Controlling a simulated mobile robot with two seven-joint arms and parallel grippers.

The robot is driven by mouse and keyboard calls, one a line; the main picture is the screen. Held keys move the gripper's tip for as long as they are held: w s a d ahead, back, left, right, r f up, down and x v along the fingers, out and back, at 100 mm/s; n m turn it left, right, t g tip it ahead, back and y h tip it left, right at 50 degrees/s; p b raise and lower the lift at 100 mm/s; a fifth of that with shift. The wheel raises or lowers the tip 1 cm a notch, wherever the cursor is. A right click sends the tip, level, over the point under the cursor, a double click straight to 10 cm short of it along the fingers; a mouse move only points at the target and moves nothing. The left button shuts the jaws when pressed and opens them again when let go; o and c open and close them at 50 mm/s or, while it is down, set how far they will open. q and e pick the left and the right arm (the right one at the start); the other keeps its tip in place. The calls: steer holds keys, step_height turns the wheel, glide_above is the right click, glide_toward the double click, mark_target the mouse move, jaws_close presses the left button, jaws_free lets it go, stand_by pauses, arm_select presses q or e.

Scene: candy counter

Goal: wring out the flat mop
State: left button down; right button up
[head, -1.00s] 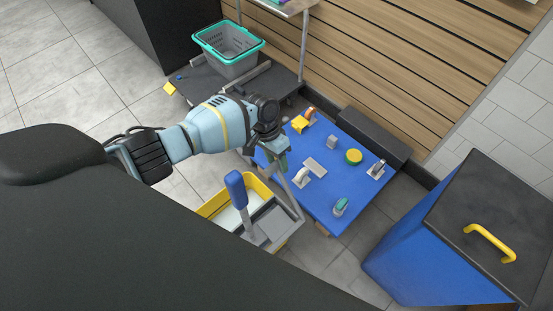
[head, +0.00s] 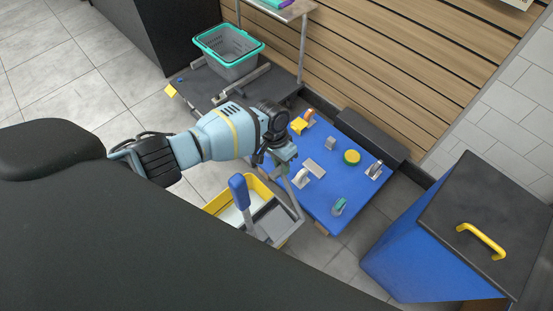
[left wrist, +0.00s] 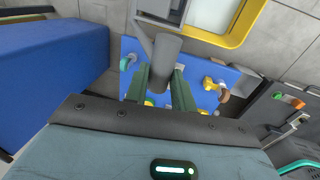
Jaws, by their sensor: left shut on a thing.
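A yellow mop bucket (head: 263,188) stands on the floor with a grey wringer (head: 272,222) at its front. A lever with a blue grip (head: 239,190) rises from the wringer. My left gripper (head: 287,158) is over the bucket's far right side, apart from the blue grip. In the left wrist view its two dark green fingers (left wrist: 162,88) are shut on a grey bar (left wrist: 166,56), which seems to be part of the bucket's frame. The bucket's yellow rim (left wrist: 240,25) shows there too. I see no flat mop. My right gripper is not in view.
A low blue platform (head: 322,200) with several small fixtures lies beyond the bucket. A blue bin (head: 405,262) with a black lid stands right. A grey cart (head: 197,85) carries a teal-rimmed basket (head: 228,62). Open tile floor lies left.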

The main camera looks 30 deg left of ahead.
arm_select(q)
steer(key=s+d+r+y+p, duration=0.1)
steer(key=s+d+p, duration=0.1)
steer(key=d, duration=0.4)
steer(key=s+d+r+t+y+p, duration=0.1)
steer(key=s+d+y+p, duration=0.1)
steer(key=d+p, duration=0.2)
steer(key=shift+s+d+r, duration=0.35)
steer(key=shift+d+r, duration=0.05)
steer(key=shift+d, duration=0.95)
steer(key=c, duration=1.2)
jaws_free()
steer(key=shift+w+r, duration=0.1)
